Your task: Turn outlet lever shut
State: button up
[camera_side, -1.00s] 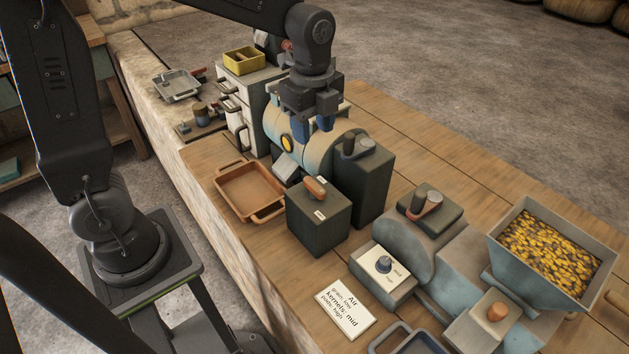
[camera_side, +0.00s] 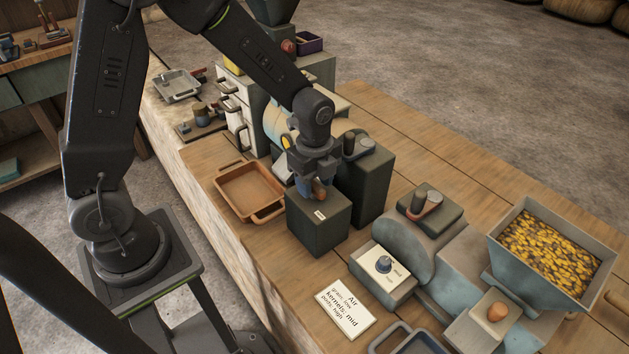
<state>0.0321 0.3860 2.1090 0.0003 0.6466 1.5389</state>
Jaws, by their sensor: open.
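A dark green box (camera_side: 318,232) stands on the table with a brown wooden lever handle (camera_side: 320,188) on its top. A small white label (camera_side: 320,214) sits at the near edge of the box top. My gripper (camera_side: 313,188) points down right at this handle, its blue fingers low over the box top. The jaws are open. The gripper hides part of the handle and the far label, so I cannot tell whether the fingers touch the handle. No readable word in the picture names this handle as the outlet lever.
A taller dark box (camera_side: 365,188) with a grey-topped lever stands close at the right. An orange-brown tray (camera_side: 250,190) lies at the left. A grey machine with a red lever (camera_side: 432,204), a hopper of kernels (camera_side: 550,250) and a note card (camera_side: 345,308) are farther right.

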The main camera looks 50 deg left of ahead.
jog(key=shift+f, duration=0.15)
jog(key=shift+c, duration=0.2)
grip_shut()
